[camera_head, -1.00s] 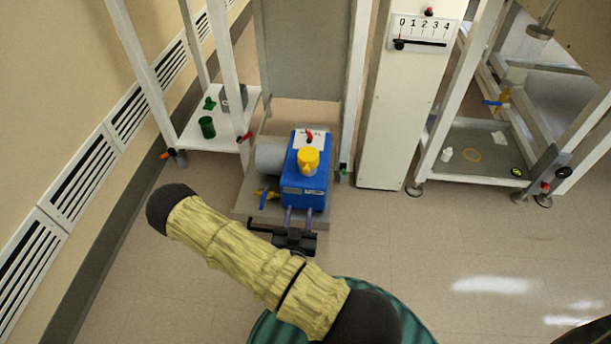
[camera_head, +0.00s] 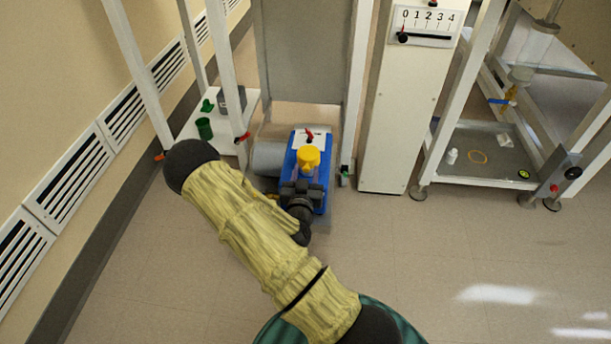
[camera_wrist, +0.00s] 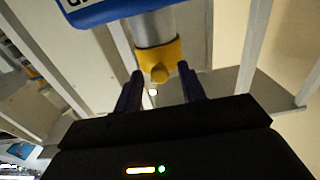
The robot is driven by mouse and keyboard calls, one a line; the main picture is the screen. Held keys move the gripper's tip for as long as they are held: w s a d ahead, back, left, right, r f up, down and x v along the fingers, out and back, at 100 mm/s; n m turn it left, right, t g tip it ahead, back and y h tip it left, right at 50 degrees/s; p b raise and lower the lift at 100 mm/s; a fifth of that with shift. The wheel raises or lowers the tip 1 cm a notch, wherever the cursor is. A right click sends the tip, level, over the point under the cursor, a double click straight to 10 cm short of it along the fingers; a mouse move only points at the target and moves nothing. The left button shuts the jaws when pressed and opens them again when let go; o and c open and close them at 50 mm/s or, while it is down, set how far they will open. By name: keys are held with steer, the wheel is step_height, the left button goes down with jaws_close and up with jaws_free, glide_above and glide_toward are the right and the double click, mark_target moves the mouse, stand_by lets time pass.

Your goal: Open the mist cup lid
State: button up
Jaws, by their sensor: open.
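The blue pump (camera_head: 322,178) stands on the floor plate with an upright cup on top, closed by a yellow lid (camera_head: 308,156). I take this as the mist cup. In the wrist view the yellow lid (camera_wrist: 157,58) sits on the greyish cup body (camera_wrist: 154,28), beside part of the blue pump (camera_wrist: 100,12). My gripper (camera_wrist: 162,82) is open and empty, its two dark purple fingers on either side of the lid's knob in the picture. I cannot tell whether they touch it. In the head view my wrist hides the pump's front.
A white shelf stand at left holds a green cup (camera_head: 205,129) and a grey box (camera_head: 231,99). A white cabinet with a number scale (camera_head: 427,22) stands to the right. A low grey tray (camera_head: 480,140) holds small items. The floor at lower right is clear.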

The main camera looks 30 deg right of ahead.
jaws_close()
steer(key=shift+r+p, duration=0.25)
steer(key=shift+p, duration=0.2)
